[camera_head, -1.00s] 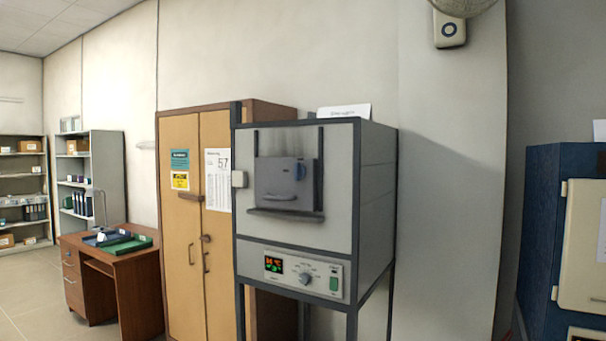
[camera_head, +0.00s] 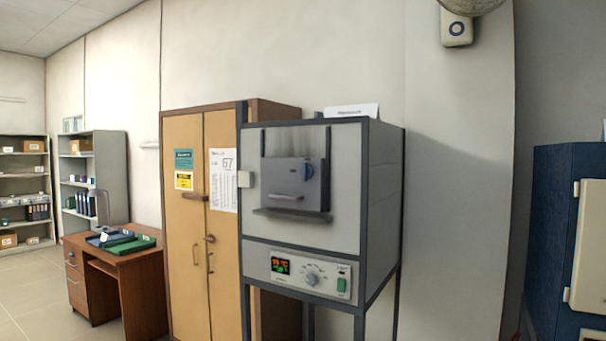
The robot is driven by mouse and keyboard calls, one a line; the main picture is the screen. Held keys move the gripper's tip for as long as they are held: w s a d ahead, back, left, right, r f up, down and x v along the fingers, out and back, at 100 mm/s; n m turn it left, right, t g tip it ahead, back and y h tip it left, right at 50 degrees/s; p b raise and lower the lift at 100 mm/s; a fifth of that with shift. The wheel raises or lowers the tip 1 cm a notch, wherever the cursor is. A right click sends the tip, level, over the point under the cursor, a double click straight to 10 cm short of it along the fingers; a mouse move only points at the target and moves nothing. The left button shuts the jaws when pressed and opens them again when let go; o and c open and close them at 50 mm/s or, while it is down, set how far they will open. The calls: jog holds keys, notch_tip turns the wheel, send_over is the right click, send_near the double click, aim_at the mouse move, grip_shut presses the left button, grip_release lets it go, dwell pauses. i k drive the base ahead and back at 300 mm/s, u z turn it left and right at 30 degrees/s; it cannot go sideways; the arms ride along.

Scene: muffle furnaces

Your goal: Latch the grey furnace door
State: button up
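The grey furnace (camera_head: 384,185) stands on a dark-framed stand in the middle of the view. Its dark grey door (camera_head: 287,182) sits between two vertical rails on the front, above a narrow ledge (camera_head: 291,213). My gripper is not in view.
A control panel (camera_head: 299,272) with a lit display is below the door. A wooden cabinet (camera_head: 183,240) stands left of the furnace and a brown desk (camera_head: 121,262) further left. A blue furnace (camera_head: 547,235) is at the right edge. Floor (camera_head: 40,285) shows at lower left.

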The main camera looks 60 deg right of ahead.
aim_at(307, 172)
jog(key=u, duration=0.05)
jog(key=i, duration=1)
jog(key=z, duration=0.05)
